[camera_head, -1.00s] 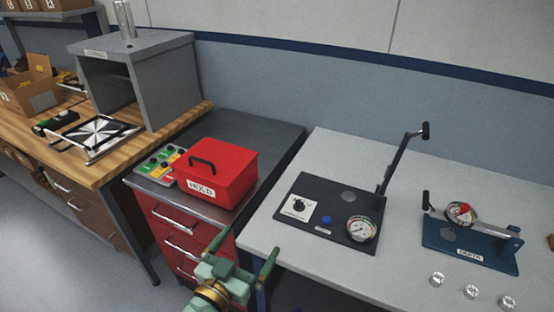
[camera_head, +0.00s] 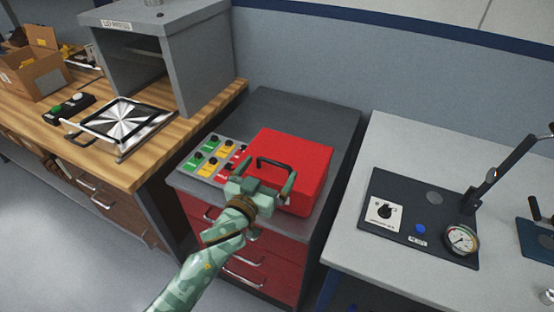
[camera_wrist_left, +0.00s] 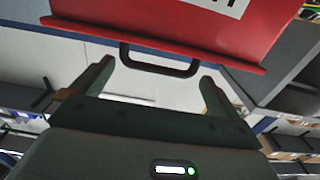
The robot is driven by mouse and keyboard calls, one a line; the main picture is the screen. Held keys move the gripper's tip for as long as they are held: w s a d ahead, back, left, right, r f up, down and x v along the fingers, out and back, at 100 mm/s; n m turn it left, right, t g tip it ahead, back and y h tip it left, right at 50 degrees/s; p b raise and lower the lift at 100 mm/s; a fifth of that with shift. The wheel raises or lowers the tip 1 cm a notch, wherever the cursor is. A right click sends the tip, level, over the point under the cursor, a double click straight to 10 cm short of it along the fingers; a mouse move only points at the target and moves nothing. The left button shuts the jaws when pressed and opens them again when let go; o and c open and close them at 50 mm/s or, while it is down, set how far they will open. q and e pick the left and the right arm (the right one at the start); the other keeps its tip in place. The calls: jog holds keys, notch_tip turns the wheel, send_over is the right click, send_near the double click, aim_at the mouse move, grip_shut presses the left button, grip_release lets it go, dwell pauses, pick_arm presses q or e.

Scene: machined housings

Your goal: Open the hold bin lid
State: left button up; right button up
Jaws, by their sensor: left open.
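The red hold bin (camera_head: 312,160) stands on the dark top of a red drawer cabinet, and its lid is shut. A black handle (camera_head: 276,161) stands on the lid; it also shows in the left wrist view (camera_wrist_left: 160,68). My left gripper (camera_head: 260,174) is open, in front of the bin at the handle. In the left wrist view its fingers (camera_wrist_left: 156,82) stand apart on either side of the handle, with no visible contact. The gripper hides the bin's front label in the head view; part of a white label shows in the left wrist view (camera_wrist_left: 212,5). My right gripper is out of view.
A button panel (camera_head: 208,156) with green, yellow and red parts lies left of the bin. A wooden bench with a grey box (camera_head: 210,60) and a tray (camera_head: 118,126) is further left. A pale table with a dark gauge plate (camera_head: 420,225) stands to the right.

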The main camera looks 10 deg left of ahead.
aim_at(277, 168)
pick_arm(q)
jog(key=x, duration=0.4)
jog(key=shift+w+f+b, duration=0.1)
jog(key=shift+w+b, duration=0.15)
jog(key=shift+b, duration=0.15)
jog(key=shift+w+d, duration=0.3)
jog(key=shift+w, duration=0.05)
jog(key=shift+c, duration=0.3)
